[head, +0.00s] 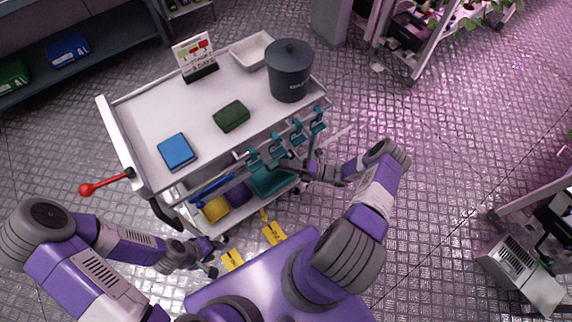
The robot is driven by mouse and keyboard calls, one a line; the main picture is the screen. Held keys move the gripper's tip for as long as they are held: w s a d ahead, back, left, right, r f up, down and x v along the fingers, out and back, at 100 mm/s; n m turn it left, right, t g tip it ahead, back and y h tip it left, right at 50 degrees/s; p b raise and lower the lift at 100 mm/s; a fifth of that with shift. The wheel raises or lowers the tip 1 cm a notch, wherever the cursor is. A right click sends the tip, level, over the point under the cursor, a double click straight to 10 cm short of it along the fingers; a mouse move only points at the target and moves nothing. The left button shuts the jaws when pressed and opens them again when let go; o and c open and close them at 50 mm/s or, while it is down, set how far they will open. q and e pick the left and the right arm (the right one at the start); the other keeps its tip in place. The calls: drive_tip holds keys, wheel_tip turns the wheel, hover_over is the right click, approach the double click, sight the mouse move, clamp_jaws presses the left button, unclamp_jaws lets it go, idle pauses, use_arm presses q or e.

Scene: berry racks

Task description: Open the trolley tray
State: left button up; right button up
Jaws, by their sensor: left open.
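The trolley (150,110) stands in the middle of the head view, with a white top. I cannot tell which part is the tray. My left gripper (212,260) is open and empty, low in front of the trolley's left front corner, apart from it. My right gripper (284,163) is at the trolley's front side, close to the teal clips; its fingers are too small and partly hidden to tell their state or any contact.
On the trolley top are a blue box (177,151), a green block (231,116), a white dish (252,51), a dark bucket (290,71) and a sign (193,56). Teal clips (297,133) line its front. A red-knobbed lever (86,190) sticks out left.

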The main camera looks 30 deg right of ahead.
drive_tip(key=shift+a, duration=0.1)
clamp_jaws()
idle(0.4)
